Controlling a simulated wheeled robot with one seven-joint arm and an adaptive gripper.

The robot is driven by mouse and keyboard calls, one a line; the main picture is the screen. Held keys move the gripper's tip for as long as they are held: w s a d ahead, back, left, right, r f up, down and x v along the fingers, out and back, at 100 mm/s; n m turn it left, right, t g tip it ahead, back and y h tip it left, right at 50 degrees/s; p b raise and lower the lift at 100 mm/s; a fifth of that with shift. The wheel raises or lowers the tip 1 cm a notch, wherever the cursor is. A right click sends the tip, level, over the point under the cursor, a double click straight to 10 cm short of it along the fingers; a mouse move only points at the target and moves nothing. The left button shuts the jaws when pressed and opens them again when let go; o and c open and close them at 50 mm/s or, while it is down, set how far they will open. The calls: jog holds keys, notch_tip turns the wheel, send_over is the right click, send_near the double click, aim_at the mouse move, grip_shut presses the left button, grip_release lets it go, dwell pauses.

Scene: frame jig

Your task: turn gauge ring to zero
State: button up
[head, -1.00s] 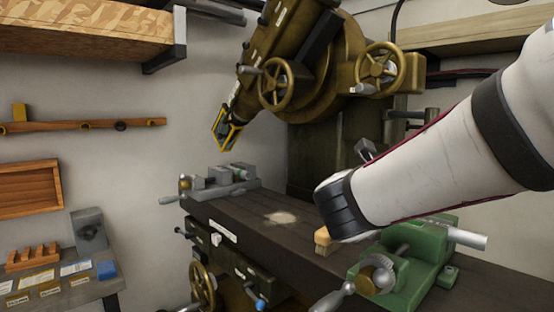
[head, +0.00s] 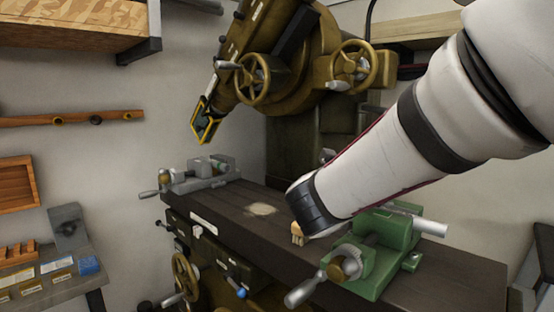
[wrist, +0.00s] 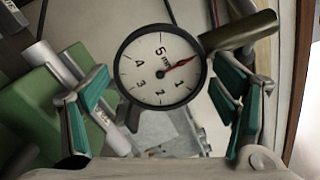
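The gauge (wrist: 150,75) shows in the wrist view as a round white dial with a dark ring (wrist: 122,62) around it. The numerals 1 to 5 are legible; 5 is near the top and I see no 0. Its red needle (wrist: 182,63) points right and slightly up, between 5 and 1. My gripper (wrist: 160,72) is open, with one teal-padded finger left of the dial and one right of it. Neither finger visibly touches the ring, though the depth between them is unclear. In the head view my arm hides the gripper and gauge.
A green vise (head: 385,252) with a handle stands on the dark machine table (head: 345,272), right beside my arm; green also shows left in the wrist view. A grey vise (head: 205,178) sits at the far end. The milling head (head: 290,50) with handwheels overhangs the table.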

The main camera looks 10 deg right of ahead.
dwell(0.3)
jog(key=v, duration=0.7)
dwell(0.5)
